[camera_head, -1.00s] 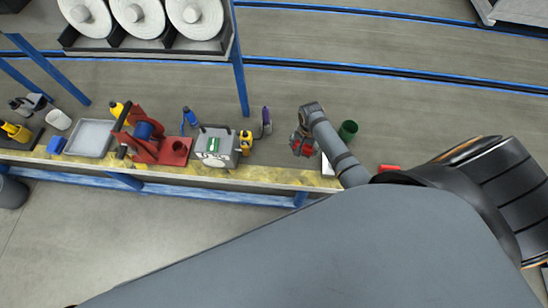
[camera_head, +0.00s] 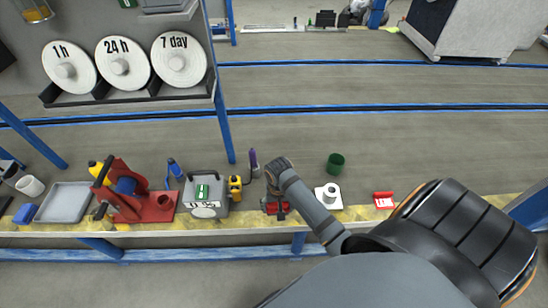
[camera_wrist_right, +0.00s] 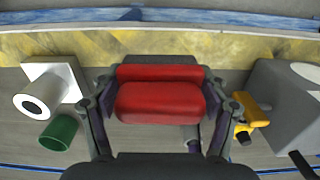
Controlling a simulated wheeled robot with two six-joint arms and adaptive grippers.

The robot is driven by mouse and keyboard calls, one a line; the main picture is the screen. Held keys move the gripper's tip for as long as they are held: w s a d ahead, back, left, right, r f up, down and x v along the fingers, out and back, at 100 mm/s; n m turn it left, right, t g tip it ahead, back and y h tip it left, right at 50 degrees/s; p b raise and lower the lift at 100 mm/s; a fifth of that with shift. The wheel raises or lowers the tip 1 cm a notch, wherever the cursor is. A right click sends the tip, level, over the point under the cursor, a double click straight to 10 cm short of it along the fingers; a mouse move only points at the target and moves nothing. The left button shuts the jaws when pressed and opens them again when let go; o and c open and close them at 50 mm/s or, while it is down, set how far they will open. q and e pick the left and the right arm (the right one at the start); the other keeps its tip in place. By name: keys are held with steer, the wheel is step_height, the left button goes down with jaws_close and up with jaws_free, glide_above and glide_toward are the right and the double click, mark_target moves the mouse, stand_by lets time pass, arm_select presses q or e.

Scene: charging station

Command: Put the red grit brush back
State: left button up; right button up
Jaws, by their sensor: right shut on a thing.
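My right gripper (camera_head: 275,203) is over the front part of the bench and shut on the red grit brush (camera_head: 280,209). In the right wrist view the brush (camera_wrist_right: 160,100) is a red block with a rounded ridge, between the two fingers of the gripper (camera_wrist_right: 158,112). Whether it touches the bench top, I cannot tell. A red piece with white lettering (camera_head: 383,200) lies on the bench to the right. My left gripper is not in view.
A white holder with a round tube (camera_head: 329,196) and a green cup (camera_head: 335,162) stand right of the gripper. A yellow tool (camera_head: 235,188), purple bottle (camera_head: 254,163) and grey box (camera_head: 205,196) stand left. The bench (camera_head: 355,214) has a worn yellow front edge.

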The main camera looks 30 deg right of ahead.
steer(key=w+f, duration=0.1)
steer(key=f, duration=0.1)
steer(key=w+d+f+b, duration=0.1)
steer(key=w+f, duration=0.1)
steer(key=w+d+f, duration=0.1)
steer(key=w+f, duration=0.1)
steer(key=shift+w+d+b, duration=0.15)
steer(key=shift+w+b, duration=0.05)
steer(key=shift+b, duration=0.1)
steer(key=f, duration=0.2)
steer(key=f+b, duration=0.1)
steer(key=shift+w+f, duration=0.2)
steer(key=shift+f, duration=0.15)
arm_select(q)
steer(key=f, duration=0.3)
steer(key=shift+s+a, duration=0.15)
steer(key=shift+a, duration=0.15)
arm_select(e)
steer(key=o, duration=1.2)
arm_select(q)
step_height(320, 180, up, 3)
steer(key=p, duration=0.2)
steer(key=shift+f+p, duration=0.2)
steer(key=shift+p, duration=0.1)
arm_select(e)
step_height(320, 180, up, 12)
steer(key=shift+r, duration=0.1)
